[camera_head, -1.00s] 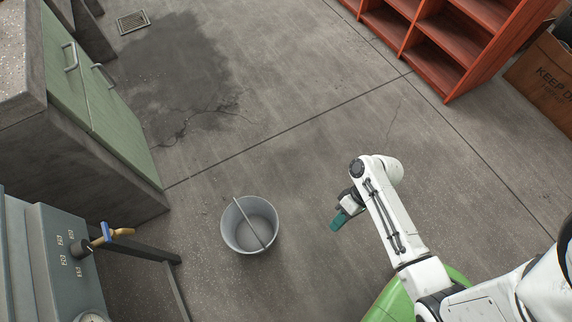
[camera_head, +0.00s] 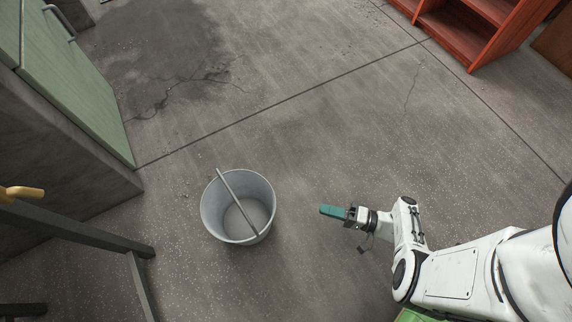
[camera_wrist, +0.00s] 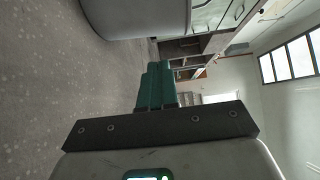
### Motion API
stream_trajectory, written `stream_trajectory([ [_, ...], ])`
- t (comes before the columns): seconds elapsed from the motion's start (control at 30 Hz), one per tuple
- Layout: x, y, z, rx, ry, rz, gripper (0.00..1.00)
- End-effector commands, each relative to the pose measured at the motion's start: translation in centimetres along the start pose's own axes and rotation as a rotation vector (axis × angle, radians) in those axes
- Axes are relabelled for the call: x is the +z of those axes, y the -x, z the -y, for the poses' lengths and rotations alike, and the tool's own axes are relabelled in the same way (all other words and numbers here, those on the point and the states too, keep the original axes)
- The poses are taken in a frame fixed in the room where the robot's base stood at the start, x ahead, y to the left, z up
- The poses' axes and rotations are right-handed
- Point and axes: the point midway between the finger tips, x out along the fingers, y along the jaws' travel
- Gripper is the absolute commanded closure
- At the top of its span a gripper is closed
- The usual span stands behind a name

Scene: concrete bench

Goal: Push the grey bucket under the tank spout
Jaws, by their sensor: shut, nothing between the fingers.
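The grey bucket (camera_head: 210,209) stands upright on the concrete floor in the head view, empty, with its handle resting across the rim. The bucket (camera_wrist: 135,18) also shows in the wrist view at the top. The brass tank spout (camera_head: 22,192) is at the left edge of the head view; the rest of the tank is out of the frame. My gripper (camera_head: 324,211) has teal fingers, shut and empty, pointing left at the bucket from its right side with a gap between them. The fingers (camera_wrist: 155,85) are together in the wrist view.
A dark metal stand (camera_head: 95,236) is at the lower left, between spout and bucket. A green-doored cabinet (camera_head: 75,85) is at the upper left and a red shelf (camera_head: 480,35) at the upper right. The floor around the bucket is clear.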

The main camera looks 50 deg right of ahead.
Motion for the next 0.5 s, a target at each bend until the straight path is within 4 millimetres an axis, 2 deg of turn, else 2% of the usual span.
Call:
stream_trajectory([
  [0.17,-0.1,-1.6,0.1,-0.005,0.001,-0.004,1.0],
  [0.5,0.0,-8.1,0.0,-0.003,-0.001,0.0,1.0],
])
